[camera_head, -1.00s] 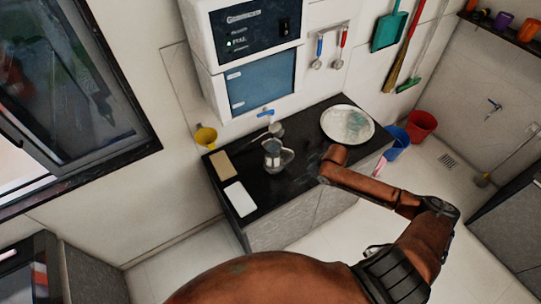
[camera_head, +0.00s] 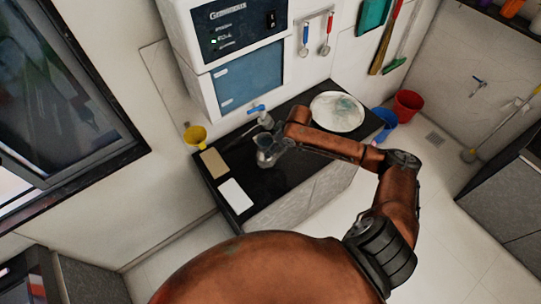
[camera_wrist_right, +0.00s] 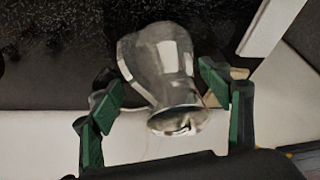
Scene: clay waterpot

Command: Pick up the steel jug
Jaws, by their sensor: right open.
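The steel jug (camera_head: 266,158) stands on the black counter (camera_head: 290,178), below the blue-handled tap, in the head view. My right arm reaches over the counter from the right, and its gripper (camera_head: 282,147) is at the jug, partly covering it. In the right wrist view the grey metal jug (camera_wrist_right: 158,65) lies between the two green-padded fingers of my right gripper (camera_wrist_right: 163,93). The fingers are open, one on each side of the jug. Whether a pad touches it cannot be told. My left gripper is not in view.
A blue-handled tap (camera_head: 257,109) is just behind the jug. A white wall unit (camera_head: 198,70) hangs above.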

